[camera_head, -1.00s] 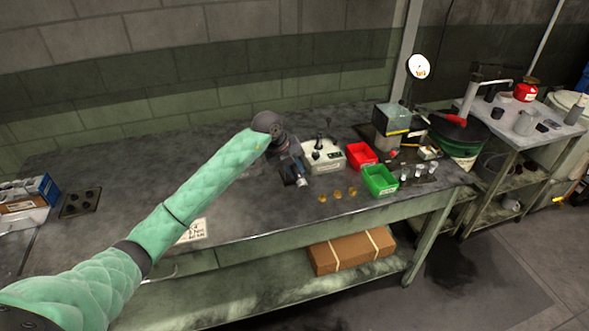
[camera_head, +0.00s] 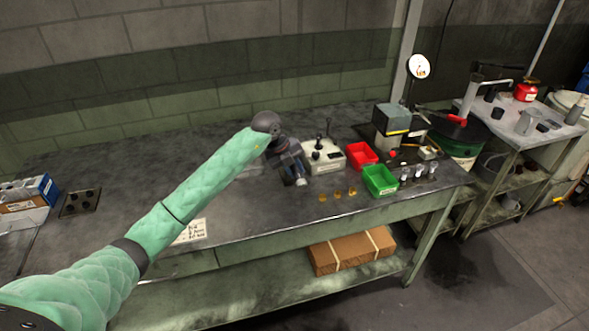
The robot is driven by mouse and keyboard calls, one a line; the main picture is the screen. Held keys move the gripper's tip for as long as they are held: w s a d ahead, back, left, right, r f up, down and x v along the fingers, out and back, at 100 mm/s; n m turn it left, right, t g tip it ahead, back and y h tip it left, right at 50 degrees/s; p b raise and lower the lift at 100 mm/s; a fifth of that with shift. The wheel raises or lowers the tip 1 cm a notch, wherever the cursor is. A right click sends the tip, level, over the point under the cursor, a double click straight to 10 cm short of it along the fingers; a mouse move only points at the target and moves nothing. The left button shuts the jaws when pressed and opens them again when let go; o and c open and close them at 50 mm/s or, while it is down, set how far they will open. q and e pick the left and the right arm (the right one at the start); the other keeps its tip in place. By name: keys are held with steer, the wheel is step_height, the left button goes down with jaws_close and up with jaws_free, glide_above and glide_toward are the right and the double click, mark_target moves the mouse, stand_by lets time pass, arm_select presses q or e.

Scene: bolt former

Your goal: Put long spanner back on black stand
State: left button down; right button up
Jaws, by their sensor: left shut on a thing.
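My left gripper (camera_head: 296,170) reaches over the middle of the bench, in front of and to the left of a white control box. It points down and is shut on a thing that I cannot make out. A light metallic end (camera_head: 301,182) shows just below its fingers; I cannot tell whether it belongs to the long spanner. Dark parts around the fingers blend together, so I cannot pick out a black stand there. A flat dark plate with several round spots (camera_head: 80,202) lies at the bench's left. My right gripper is not in view.
The white control box (camera_head: 324,158) with upright levers stands close beside my left gripper. The bench's (camera_head: 130,190) left middle is mostly clear.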

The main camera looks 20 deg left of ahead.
arm_select(q)
steer(key=shift+f+b, duration=0.9)
steer(key=shift+f, duration=0.6)
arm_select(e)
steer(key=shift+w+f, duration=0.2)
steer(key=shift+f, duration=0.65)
arm_select(q)
steer(key=c, duration=1.1)
jaws_free()
steer(key=shift+c, duration=0.2)
steer(key=shift+f, duration=0.1)
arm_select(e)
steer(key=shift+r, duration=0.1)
arm_select(q)
steer(key=shift+a, duration=0.1)
steer(key=b+v, duration=0.2)
steer(key=v, duration=0.5)
steer(key=shift+r+b, duration=0.3)
steer(key=shift+r, duration=0.1)
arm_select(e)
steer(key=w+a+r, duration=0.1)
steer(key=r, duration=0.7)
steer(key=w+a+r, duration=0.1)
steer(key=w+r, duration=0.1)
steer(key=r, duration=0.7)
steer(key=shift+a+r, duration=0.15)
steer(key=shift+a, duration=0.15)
arm_select(q)
steer(key=shift+s+f, duration=0.1)
steer(key=shift+s, duration=0.05)
